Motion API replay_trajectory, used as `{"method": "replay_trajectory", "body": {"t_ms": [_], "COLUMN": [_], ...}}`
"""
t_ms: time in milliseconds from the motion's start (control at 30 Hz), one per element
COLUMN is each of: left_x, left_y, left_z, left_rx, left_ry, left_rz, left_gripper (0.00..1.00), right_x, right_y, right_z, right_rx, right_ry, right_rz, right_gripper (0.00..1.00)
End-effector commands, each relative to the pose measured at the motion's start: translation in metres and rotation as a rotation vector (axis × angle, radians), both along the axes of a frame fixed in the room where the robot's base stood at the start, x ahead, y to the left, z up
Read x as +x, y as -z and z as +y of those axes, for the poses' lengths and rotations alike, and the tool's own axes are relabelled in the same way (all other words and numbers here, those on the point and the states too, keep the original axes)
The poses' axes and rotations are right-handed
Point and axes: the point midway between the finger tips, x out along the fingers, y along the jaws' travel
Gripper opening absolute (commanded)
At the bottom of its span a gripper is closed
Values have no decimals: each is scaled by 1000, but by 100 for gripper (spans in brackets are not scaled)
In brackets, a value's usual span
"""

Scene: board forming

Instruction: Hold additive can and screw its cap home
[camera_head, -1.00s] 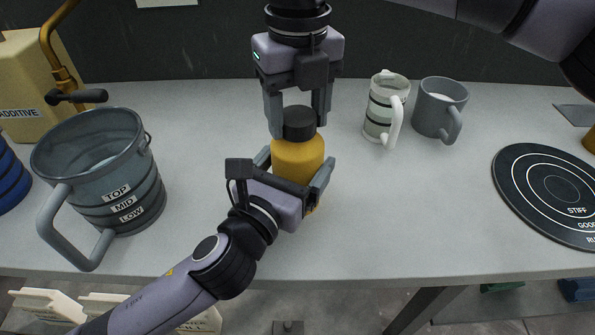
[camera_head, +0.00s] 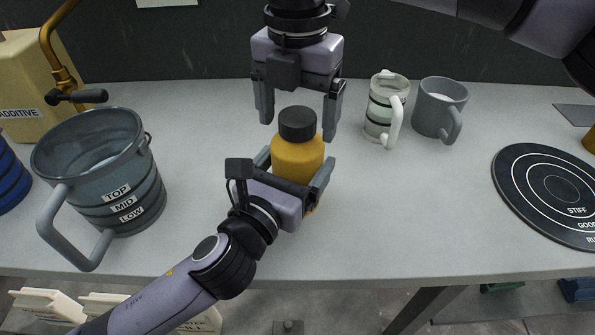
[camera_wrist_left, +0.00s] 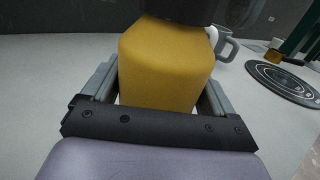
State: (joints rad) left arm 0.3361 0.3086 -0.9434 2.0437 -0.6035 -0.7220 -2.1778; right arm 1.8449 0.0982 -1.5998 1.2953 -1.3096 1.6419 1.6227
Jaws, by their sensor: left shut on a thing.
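A yellow additive can (camera_head: 297,161) stands upright on the grey table in the head view, with a black cap (camera_head: 297,123) on its top. My left gripper (camera_head: 292,172) is shut around the can's body from the front. The can also fills the middle of the left wrist view (camera_wrist_left: 166,62), between the two fingers. My right gripper (camera_head: 301,112) points down from above the can. Its fingers are spread on either side of the cap with clear gaps, so it is open and empty. Whether the cap is fully seated cannot be told.
A grey jug (camera_head: 105,170) marked TOP, MID, LOW stands at left, near a beige container labelled ADDITIVE (camera_head: 30,85). A striped mug (camera_head: 386,108) and a grey mug (camera_head: 439,108) stand right of the can. A round black target plate (camera_head: 553,190) lies far right.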

Motion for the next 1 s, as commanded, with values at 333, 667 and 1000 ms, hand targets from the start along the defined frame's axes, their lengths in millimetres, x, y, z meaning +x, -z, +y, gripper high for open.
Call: {"method": "replay_trajectory", "body": {"t_ms": [333,667,1000], "left_x": [0,0,0], "left_y": [1,1,1], "left_z": [0,0,0], "left_rx": [4,4,4], "left_ry": [-1,-1,-1], "left_rz": [0,0,0], "left_gripper": [2,2,2], "right_x": [0,0,-1], "right_y": [-30,-99,-120], "right_z": [1,1,0], "right_rx": [2,2,0], "right_ry": [1,2,-1], "right_rz": [-4,-4,1], "right_gripper": [87,87,87]}}
